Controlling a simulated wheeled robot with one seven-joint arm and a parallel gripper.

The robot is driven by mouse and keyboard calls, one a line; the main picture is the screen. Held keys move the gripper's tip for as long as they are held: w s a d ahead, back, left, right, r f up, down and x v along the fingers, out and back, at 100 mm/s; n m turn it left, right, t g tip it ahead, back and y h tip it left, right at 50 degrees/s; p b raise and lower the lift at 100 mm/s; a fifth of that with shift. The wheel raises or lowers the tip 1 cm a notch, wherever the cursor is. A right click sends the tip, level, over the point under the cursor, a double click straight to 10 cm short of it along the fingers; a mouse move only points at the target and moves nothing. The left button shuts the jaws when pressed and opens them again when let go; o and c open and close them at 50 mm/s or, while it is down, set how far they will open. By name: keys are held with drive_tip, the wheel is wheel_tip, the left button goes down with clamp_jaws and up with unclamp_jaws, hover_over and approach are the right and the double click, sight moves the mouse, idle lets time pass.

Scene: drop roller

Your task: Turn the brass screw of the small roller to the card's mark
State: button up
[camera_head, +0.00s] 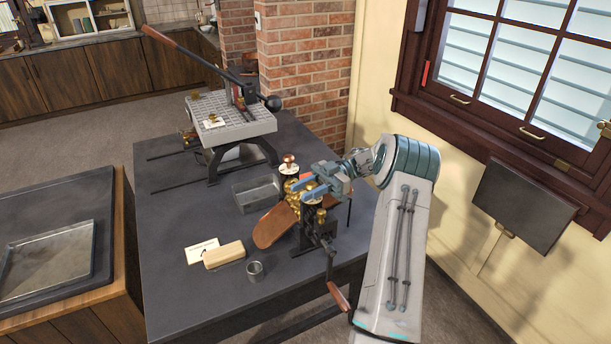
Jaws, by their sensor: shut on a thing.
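The small roller (311,232) is a dark-framed machine with brass parts, standing near the right side of the dark table. A wooden-handled crank hangs at its front, and a brown board extends to its left. My gripper (301,190) reaches in from the right, over the top of the roller. Its blue-grey fingers are shut around the brass screw (292,185), which they partly cover. A brown knob over a pale disc (289,169) stands just behind the fingers. A white card (200,248) lies on the table at the front left; its mark is too small to read.
A wooden block (224,255) lies beside the card, with a small metal cup (255,270) nearby. A metal tray (256,194) sits behind the roller's board. A larger lever press (231,118) stands at the back. A window wall is at right.

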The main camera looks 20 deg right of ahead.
sight(307, 189)
drive_tip(key=shift+r+n+g+p, duration=0.15)
drive_tip(key=shift+n+g+p, duration=0.45)
drive_tip(key=shift+g+p, duration=0.5)
drive_tip(key=o, duration=1)
drive_tip(key=shift+s, duration=0.1)
drive_tip(key=shift+c, duration=0.2)
drive_tip(key=shift+r, duration=0.45)
wheel_tip(307, 189, up, 3)
drive_tip(key=shift+r, duration=0.15)
drive_tip(key=s+d+r+p, duration=0.1)
drive_tip(key=s+d+r, duration=0.5)
drive_tip(key=s+d, duration=0.2)
drive_tip(key=shift+s+r+p, duration=0.15)
drive_tip(key=shift+r+p, duration=0.15)
drive_tip(key=shift+r, duration=0.05)
